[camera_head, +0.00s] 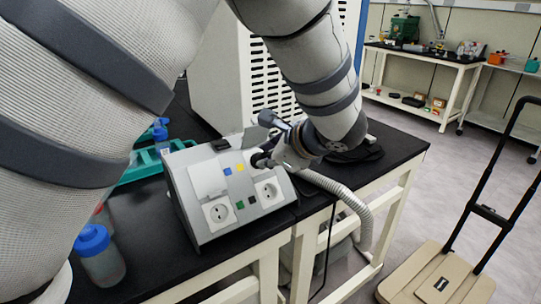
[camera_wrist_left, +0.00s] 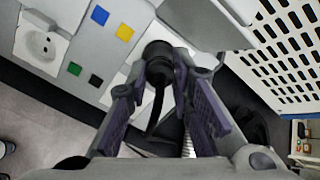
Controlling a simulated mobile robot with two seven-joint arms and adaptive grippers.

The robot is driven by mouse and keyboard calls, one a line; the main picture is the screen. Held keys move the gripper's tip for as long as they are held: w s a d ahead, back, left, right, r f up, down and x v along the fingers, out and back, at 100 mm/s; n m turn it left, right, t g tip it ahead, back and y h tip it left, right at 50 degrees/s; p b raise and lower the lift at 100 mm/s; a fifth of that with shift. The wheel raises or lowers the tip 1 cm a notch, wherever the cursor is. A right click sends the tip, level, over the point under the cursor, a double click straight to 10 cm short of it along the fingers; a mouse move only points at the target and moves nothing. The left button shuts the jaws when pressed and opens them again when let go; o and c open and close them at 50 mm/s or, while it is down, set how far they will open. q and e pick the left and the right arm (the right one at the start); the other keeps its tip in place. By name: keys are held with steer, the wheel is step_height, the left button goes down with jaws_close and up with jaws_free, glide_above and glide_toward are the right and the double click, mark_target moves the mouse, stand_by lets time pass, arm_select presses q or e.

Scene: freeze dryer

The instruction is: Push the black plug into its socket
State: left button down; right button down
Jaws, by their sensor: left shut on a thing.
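The black plug (camera_head: 262,160) is held between the fingers of my left gripper (camera_head: 280,160), in front of the upper right part of the grey socket box (camera_head: 198,228). In the left wrist view, the plug (camera_wrist_left: 158,62) sits between the purple-padded fingertips of my left gripper (camera_wrist_left: 158,78), and a black cable hangs from it. The right socket (camera_head: 268,191) shows uncovered just below the plug in the head view. The left socket (camera_head: 219,212) is empty, with its white lid (camera_head: 208,180) raised above it. The plug appears apart from both sockets. My right gripper is out of view.
The box stands on a black bench (camera_head: 385,152). A ribbed grey hose (camera_head: 345,195) loops over its edge beside the box. A blue-capped bottle (camera_head: 98,255) and a green rack (camera_head: 140,168) stand to the left. A white vented machine (camera_head: 222,85) is behind.

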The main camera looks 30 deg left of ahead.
arm_select(q)
steer(key=shift+a+f, duration=0.1)
steer(key=shift+f, duration=0.05)
steer(key=c, duration=1.3)
jaws_free()
steer(key=shift+c, duration=0.2)
steer(key=v, duration=0.6)
